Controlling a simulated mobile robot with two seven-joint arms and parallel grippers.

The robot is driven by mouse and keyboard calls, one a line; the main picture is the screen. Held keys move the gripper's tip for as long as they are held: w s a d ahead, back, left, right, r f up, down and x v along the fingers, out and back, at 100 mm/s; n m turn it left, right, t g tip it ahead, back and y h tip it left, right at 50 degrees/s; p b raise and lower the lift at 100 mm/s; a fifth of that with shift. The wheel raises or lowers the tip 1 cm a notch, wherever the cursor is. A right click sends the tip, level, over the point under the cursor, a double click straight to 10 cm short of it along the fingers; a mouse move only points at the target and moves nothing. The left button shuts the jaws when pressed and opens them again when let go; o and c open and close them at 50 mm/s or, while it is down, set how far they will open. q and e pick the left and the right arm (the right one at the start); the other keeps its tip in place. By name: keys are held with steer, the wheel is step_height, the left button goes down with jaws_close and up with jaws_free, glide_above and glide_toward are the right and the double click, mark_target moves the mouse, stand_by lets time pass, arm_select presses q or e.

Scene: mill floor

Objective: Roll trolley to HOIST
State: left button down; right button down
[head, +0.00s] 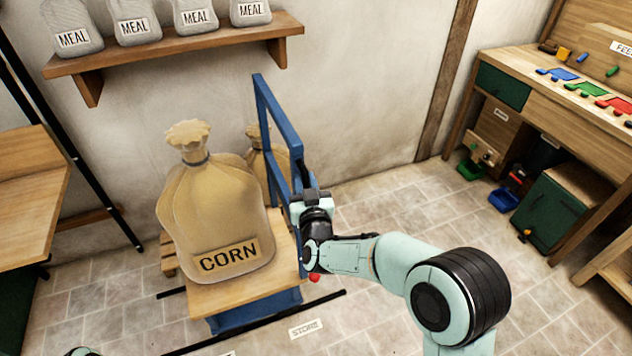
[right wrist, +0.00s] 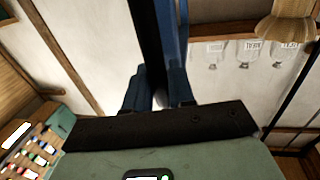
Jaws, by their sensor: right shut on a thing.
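The trolley has a wooden deck (head: 235,294), a blue base and an upright blue handle frame (head: 264,110) on its right side. A large tan sack marked CORN (head: 212,215) stands upright on the deck. My right gripper (head: 308,192) is shut on the blue handle frame, at its near upright. In the right wrist view blue bars of the handle (right wrist: 172,35) run up from the gripper. My left gripper is out of view; only a small piece of that arm shows at the bottom left. No HOIST sign is readable.
A floor label STORE (head: 305,328) lies right of the trolley, near black floor lines. Another sack (head: 262,160) stands behind the handle. A shelf of MEAL sacks (head: 180,42) hangs on the wall. A workbench (head: 560,90) stands right, a wooden table (head: 30,195) left. Tiled floor between trolley and workbench is clear.

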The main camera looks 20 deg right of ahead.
steer(key=s+a+p, duration=0.2)
steer(key=a, duration=2.2)
steer(key=shift+r, duration=0.15)
steer(key=c, duration=1.1)
jaws_free()
steer(key=shift+w+d, duration=0.1)
steer(key=shift+d, duration=0.05)
